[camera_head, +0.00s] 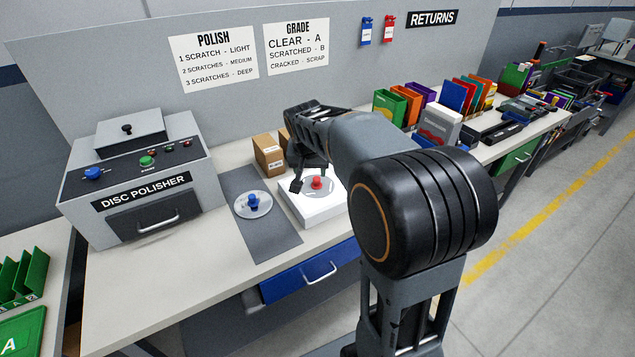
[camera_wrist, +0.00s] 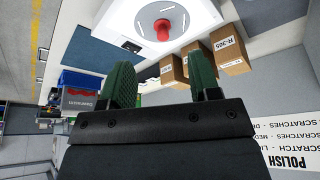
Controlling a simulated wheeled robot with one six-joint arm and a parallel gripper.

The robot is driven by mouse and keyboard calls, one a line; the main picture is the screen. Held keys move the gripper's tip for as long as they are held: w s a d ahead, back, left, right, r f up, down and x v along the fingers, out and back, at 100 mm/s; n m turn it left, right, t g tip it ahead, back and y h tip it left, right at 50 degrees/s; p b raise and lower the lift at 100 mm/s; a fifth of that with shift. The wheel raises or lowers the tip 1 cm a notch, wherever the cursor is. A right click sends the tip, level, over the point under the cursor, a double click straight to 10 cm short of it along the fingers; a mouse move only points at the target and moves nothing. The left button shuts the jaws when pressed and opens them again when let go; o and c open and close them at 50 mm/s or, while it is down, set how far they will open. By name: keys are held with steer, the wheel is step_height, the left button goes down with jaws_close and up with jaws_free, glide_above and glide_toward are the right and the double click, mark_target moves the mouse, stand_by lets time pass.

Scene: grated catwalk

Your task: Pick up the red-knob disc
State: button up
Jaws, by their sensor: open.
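The red-knob disc (camera_head: 326,190) lies on a white square-topped box (camera_head: 300,212) on the bench. In the wrist view the disc (camera_wrist: 150,14) shows as a pale round plate with an upright red knob (camera_wrist: 163,30). My gripper (camera_head: 308,176) is over the back left part of the white box, close to the knob in the head view. In the wrist view its two green fingers (camera_wrist: 162,62) are spread apart with nothing between them, and the knob is beyond their tips. The fingers partly hide the scene behind them.
A blue-knob disc (camera_head: 253,205) lies on a dark grey mat (camera_head: 268,236) left of the white box. Small cardboard boxes (camera_head: 268,155) stand close behind. The disc polisher (camera_head: 140,190) is at left. A blue drawer (camera_head: 310,272) is below the bench front.

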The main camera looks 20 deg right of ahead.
steer(key=m, duration=0.2)
glide_toward(317, 178)
steer(key=shift+h, duration=0.3)
steer(key=x, duration=0.2)
steer(key=a+p+x, duration=0.1)
steer(key=x, duration=0.1)
steer(key=shift+w+d+f, duration=0.1)
steer(key=shift+f, duration=0.1)
steer(key=shift+p+x, duration=1.1)
steer(key=shift+x, duration=1.9)
steer(key=shift+d, duration=0.1)
jaws_close()
